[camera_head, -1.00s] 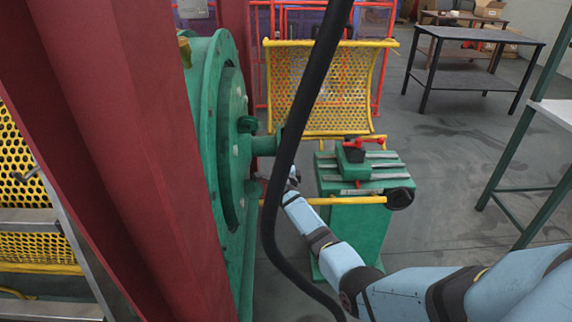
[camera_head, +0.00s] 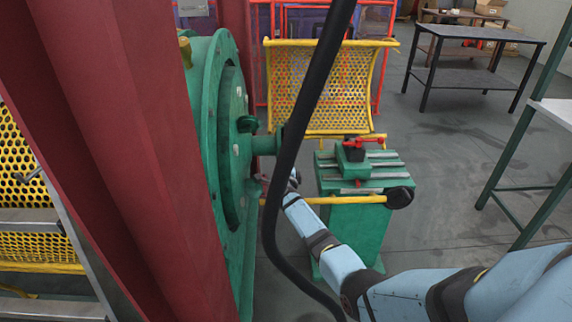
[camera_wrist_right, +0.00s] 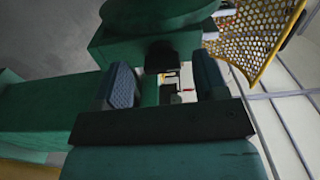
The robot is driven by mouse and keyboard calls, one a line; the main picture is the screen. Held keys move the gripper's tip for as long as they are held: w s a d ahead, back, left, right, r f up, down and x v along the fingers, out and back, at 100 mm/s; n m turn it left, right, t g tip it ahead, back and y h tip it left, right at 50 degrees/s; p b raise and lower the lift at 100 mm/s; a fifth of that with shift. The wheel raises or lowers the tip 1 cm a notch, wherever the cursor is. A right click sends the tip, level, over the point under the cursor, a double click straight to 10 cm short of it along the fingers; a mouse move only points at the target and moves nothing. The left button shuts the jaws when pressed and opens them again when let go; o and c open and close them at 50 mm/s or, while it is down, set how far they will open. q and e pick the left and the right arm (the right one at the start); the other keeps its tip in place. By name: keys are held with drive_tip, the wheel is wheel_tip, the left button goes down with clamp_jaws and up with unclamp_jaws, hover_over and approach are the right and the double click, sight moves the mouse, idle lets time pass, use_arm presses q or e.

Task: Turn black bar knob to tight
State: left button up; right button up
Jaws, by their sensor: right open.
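My right gripper (camera_wrist_right: 164,82) is open, with its two fingers apart in the right wrist view. A dark block (camera_wrist_right: 160,56), possibly the black bar knob, shows just beyond and between the fingertips, under a green machine part (camera_wrist_right: 110,45). I see no clear contact, and its bar shape and turn angle cannot be made out. In the head view my right arm reaches toward the green round housing (camera_head: 228,150); its gripper end is largely hidden behind a thick black cable (camera_head: 309,100). My left gripper is not in view.
A green stand (camera_head: 355,225) with a red handle (camera_head: 366,141) stands right of the housing. A yellow bar (camera_head: 345,200) with a black end knob (camera_head: 399,197) crosses it. A yellow mesh guard (camera_head: 325,85) is behind. A dark red column (camera_head: 125,150) fills the left.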

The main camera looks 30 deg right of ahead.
drive_tip(key=p+v, duration=0.7)
drive_tip(key=v, duration=0.6)
drive_tip(key=shift+d, duration=0.1)
